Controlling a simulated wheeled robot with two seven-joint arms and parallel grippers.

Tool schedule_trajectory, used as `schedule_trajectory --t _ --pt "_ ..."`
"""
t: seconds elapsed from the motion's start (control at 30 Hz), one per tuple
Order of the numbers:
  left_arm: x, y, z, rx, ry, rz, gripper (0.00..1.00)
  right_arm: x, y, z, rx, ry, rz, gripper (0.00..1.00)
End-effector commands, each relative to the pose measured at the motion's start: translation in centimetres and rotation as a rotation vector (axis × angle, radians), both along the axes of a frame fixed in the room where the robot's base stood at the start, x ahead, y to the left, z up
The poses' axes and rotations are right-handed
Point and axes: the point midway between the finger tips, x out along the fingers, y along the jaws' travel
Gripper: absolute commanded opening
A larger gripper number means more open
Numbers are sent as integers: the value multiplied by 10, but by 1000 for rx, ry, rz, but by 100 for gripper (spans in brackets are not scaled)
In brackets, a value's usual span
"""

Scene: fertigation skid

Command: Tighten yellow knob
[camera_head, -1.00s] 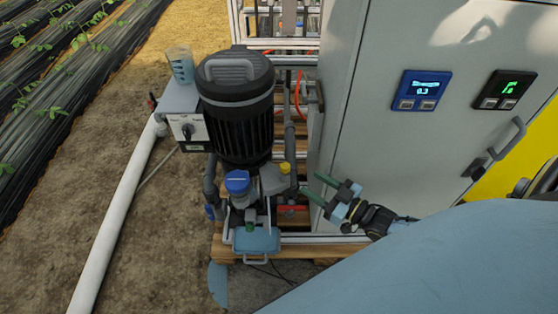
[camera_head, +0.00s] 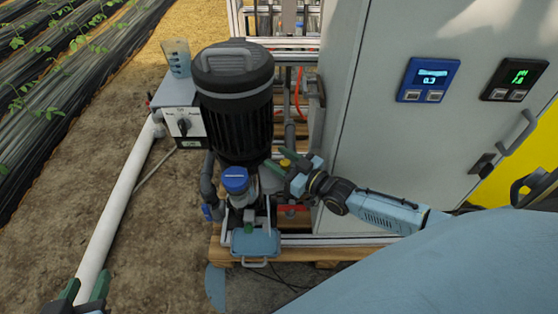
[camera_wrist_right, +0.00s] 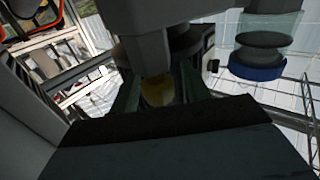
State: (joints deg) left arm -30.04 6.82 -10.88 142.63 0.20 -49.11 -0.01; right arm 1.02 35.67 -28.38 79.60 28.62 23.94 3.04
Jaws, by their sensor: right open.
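The yellow knob (camera_head: 285,163) sits beside the black motor, by the blue-capped pump part. My right gripper (camera_head: 280,162) is at the knob, open, with its green fingers around it. In the right wrist view the yellow knob (camera_wrist_right: 157,92) shows between the two dark green fingers of the right gripper (camera_wrist_right: 158,95), partly hidden by the grey housing above. Whether the fingers touch it cannot be told.
The black motor (camera_head: 235,110) stands left of the knob. A blue cap (camera_head: 236,180) is left below it. The grey cabinet (camera_head: 370,140) rises close on the right. A white pipe (camera_head: 115,210) runs over bare soil on the left.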

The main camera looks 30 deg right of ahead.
Motion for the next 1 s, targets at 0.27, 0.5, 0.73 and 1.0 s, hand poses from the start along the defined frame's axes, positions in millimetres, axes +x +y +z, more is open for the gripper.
schedule_trajectory --t 0.27,0.5,0.73,1.0 --pt "4 -2 6 -11 -40 -4 36 4 2 0 1 1 0 47" --pt "3 -2 6 -11 -39 -4 36 4 2 0 1 0 0 34" --pt "3 -2 6 -10 -38 -3 36 4 2 0 1 0 0 4" --pt "-1 0 0 2 7 0 36 4 2 1 3 1 -12 3"
